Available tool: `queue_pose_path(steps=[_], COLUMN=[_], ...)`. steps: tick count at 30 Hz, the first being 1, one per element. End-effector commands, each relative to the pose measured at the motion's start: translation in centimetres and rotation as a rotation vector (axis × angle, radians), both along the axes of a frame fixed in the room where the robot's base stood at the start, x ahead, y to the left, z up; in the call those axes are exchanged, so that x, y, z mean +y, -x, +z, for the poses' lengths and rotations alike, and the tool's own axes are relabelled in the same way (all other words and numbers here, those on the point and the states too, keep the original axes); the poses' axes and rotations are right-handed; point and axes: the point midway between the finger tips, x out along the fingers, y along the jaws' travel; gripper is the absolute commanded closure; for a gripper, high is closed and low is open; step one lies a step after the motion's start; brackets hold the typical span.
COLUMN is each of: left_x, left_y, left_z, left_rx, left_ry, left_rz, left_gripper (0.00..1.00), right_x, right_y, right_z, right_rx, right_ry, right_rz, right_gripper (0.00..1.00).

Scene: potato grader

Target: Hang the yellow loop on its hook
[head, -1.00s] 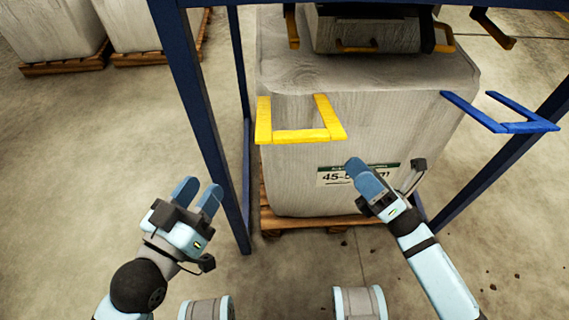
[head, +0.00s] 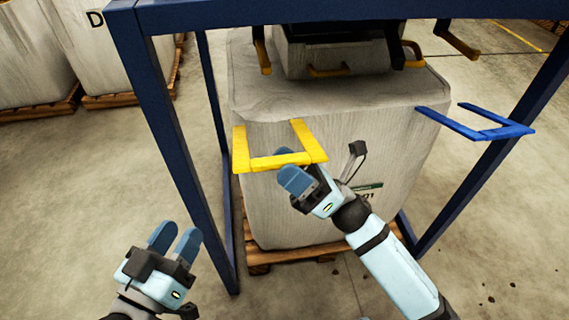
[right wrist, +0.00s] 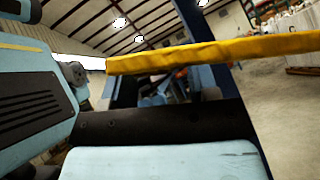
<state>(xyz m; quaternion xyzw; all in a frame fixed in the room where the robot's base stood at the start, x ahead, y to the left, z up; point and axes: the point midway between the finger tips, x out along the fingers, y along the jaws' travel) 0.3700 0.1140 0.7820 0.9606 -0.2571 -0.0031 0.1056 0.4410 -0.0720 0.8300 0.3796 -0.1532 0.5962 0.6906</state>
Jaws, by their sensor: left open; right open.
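The yellow loop (head: 284,160) is a flat, U-shaped strap sticking out from the upper front of a large pale bulk bag (head: 340,135). My right gripper (head: 290,173) is open, its fingertips just below the loop's front bar near its right corner. One fingertip is partly hidden by the bar; whether they touch is unclear. In the right wrist view a yellow bar (right wrist: 215,50) crosses close in front of the gripper. Dark yellow hooks hang above the bag, one at left (head: 263,55) and one at right (head: 458,40). My left gripper (head: 174,240) is open and empty, low at left.
A dark blue steel frame stands around the bag, with a left post (head: 165,130) between my left gripper and the bag. A blue loop (head: 480,123) sticks out at the bag's right. The bag stands on a wooden pallet (head: 300,256). Open floor lies at left.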

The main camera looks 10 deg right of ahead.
Motion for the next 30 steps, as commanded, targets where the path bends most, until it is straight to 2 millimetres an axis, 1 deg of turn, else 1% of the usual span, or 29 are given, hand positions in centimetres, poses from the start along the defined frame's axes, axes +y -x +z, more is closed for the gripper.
queue_pose_path(steps=[3,11,12,17,18,19,25,30], left_x=[0.0,0.0,0.0,0.0,0.0,0.0,0.0,0.2], left_y=[0.0,0.0,0.0,0.0,0.0,0.0,0.0,0.1], left_z=[0.0,0.0,0.0,0.0,0.0,0.0,0.3,1.6], left_rx=[0.001,0.001,0.001,0.000,0.000,-0.001,-0.002,-0.039], left_ry=[0.000,0.000,0.000,-0.001,-0.001,-0.001,0.000,0.017], left_rz=[0.000,-0.001,-0.001,-0.001,-0.001,-0.001,0.000,0.014], left_gripper=[0.57,0.57,0.57,0.57,0.57,0.57,0.57,0.57], right_x=[0.5,0.6,0.6,0.6,0.6,0.6,0.6,0.6], right_y=[-0.1,-0.2,-0.2,-0.2,-0.2,-0.2,-0.2,-0.3], right_z=[0.5,0.6,0.6,0.5,0.5,0.5,0.7,1.6], right_rx=[0.000,0.001,0.001,0.001,0.001,0.001,0.005,0.037], right_ry=[0.000,0.000,0.000,0.000,0.000,0.000,0.000,0.001], right_rz=[0.001,0.001,0.001,0.001,0.001,0.001,0.001,0.000], right_gripper=[0.46,0.46,0.48,0.85,0.94,1.00,1.00,1.00])
